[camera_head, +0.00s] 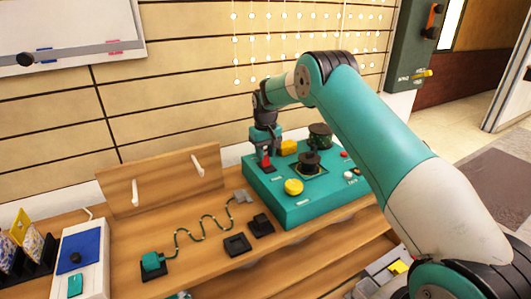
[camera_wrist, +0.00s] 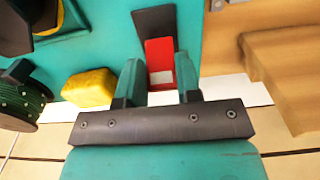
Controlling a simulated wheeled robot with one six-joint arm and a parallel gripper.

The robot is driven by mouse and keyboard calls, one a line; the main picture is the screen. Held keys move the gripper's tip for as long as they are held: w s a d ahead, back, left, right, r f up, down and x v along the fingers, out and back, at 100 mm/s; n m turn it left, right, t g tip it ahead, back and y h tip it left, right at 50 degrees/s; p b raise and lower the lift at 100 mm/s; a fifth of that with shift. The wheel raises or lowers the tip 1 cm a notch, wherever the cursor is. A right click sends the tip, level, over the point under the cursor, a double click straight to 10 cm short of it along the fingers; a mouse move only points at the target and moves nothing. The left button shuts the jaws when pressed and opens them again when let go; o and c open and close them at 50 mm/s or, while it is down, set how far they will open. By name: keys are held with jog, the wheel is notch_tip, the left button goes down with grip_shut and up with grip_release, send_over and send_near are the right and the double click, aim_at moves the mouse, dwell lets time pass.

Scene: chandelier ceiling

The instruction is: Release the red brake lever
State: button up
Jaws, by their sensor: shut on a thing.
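The red brake lever (camera_head: 264,162) stands at the back left of the teal control box (camera_head: 297,212). My gripper (camera_head: 263,155) reaches down to it from above. In the wrist view the red lever (camera_wrist: 159,58) lies between the two teal fingers of my gripper (camera_wrist: 158,80), which are shut on it. A pale patch shows on the lever's near end. A dark slot plate (camera_wrist: 153,20) lies beyond the lever on the box. The lever's lower part is partly hidden by the fingers in the head view.
The box also carries a yellow button (camera_head: 293,187), a yellow block (camera_head: 288,147), a black knob (camera_head: 309,158) and a dark spool (camera_head: 320,135). A wavy wire (camera_head: 205,222) and black blocks lie on the wooden bench (camera_head: 205,268) to the left. A slatted wall stands behind.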

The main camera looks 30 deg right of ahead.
dwell(0.7)
jog(key=o, duration=0.9)
notch_tip(320, 180, up, 18)
jog(key=shift+f+p, duration=0.2)
jog(key=shift+p, duration=0.75)
